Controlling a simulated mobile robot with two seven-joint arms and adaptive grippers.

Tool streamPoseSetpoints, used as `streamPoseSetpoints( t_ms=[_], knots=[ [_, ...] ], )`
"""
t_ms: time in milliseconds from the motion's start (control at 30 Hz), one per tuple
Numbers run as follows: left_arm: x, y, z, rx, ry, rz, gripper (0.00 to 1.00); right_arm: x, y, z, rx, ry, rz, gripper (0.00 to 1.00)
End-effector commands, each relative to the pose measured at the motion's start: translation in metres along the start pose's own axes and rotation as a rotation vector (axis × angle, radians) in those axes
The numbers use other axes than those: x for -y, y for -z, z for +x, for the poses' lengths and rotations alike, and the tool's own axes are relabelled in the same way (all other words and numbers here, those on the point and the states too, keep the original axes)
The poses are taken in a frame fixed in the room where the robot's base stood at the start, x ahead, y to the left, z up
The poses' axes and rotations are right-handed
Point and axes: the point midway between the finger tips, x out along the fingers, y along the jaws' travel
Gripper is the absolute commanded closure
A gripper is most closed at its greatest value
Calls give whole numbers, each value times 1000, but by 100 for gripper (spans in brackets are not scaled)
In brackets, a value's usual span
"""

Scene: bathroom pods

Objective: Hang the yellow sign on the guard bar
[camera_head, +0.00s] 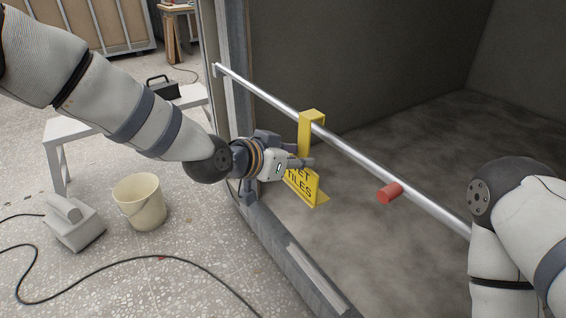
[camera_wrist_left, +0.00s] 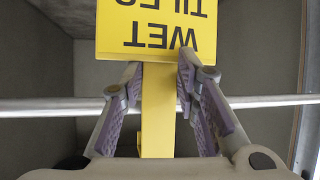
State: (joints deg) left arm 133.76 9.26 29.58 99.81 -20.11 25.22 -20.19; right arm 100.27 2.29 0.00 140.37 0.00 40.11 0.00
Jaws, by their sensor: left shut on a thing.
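The yellow sign (camera_head: 304,142) has a flat strap with a bent hook at its top and a panel with black "WET TILES" lettering below. The hook lies across the silver guard bar (camera_head: 262,94) and covers a short piece of it; I cannot tell whether it rests on the bar. My left gripper (camera_head: 304,162) is shut on the strap below the bar. In the left wrist view the strap of the sign (camera_wrist_left: 157,115) stands between the two finger pads, with the lettering upside down. The guard bar (camera_wrist_left: 50,107) runs level behind it. My right gripper is out of view.
A dark post (camera_head: 235,75) stands by the bar's far end. A cream bucket (camera_head: 140,201), a grey machine (camera_head: 74,222) with a cable and a white bench (camera_head: 75,127) are on the left floor.

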Motion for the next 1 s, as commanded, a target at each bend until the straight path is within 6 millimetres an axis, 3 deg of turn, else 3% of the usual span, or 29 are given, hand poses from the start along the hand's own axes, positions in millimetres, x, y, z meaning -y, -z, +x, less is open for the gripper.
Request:
streamPoseSetpoints(
  t_ms=[300,600,1000],
  knots=[
    [-10,13,30,0,-2,-1,100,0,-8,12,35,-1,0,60],
    [-8,-9,40,1,0,-2,100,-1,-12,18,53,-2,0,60],
    [-8,-12,41,-2,0,0,100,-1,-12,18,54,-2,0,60]
  ],
)
